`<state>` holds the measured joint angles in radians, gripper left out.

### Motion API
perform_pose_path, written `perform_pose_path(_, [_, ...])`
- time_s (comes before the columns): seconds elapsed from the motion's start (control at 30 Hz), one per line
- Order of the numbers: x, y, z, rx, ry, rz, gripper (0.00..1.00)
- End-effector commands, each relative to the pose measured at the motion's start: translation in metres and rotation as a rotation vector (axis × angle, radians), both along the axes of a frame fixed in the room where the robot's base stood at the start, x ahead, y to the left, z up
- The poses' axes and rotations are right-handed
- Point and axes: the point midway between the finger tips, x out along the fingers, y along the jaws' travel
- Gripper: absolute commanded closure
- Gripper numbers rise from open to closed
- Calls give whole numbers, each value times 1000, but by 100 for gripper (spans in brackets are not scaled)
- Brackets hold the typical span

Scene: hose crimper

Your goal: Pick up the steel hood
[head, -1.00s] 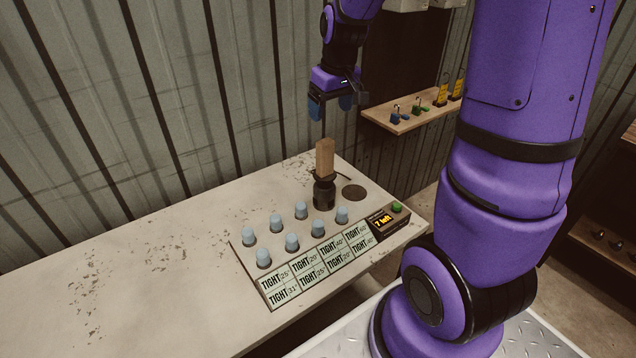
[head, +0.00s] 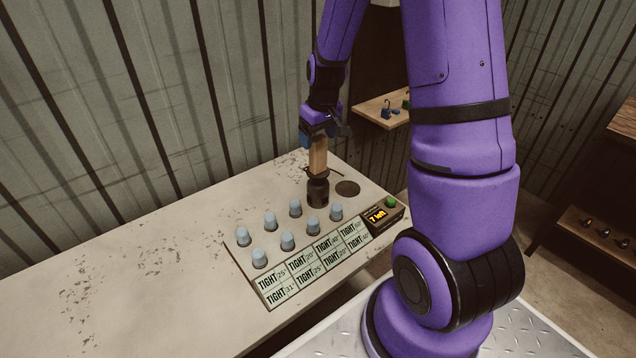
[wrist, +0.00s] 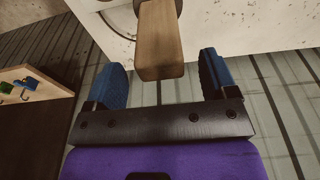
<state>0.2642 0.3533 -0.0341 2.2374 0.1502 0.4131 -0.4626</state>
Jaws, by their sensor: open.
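The steel hood (head: 318,191) is a dark round cup with a tall wooden handle (head: 318,157), standing upright on the bench near its far right corner. The wooden handle also shows in the wrist view (wrist: 160,42), pointing toward my gripper. My gripper (wrist: 163,72) is open, with its blue fingers on either side of the handle's end and gaps visible on both sides. In the head view my gripper (head: 322,132) is at the top of the handle. The hood's underside is hidden.
Several pale blue caps (head: 287,241) stand on the bench in front of the hood, behind a panel of TIGHT labels (head: 316,264). A small display (head: 377,217) reads "7 left" beside a green button (head: 390,201). A dark round spot (head: 348,188) lies right of the hood. The bench's left side is clear.

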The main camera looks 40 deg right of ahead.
Motion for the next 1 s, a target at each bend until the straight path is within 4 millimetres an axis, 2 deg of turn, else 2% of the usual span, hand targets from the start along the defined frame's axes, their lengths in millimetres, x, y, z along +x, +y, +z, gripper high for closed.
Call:
perform_pose_path(0.1, [2, 0, -19, 1, 4, 0, 21])
perform_pose_path(0.23, [4, 0, -32, 1, 2, 0, 21])
perform_pose_path(0.57, [5, 0, -37, 0, 0, 0, 21])
perform_pose_path(0.67, [5, 0, -37, 0, 0, 0, 42])
perform_pose_path(0.9, [6, 0, -37, 0, 0, 0, 97])
perform_pose_path(1.0, [6, 0, -36, 0, -1, 0, 100])
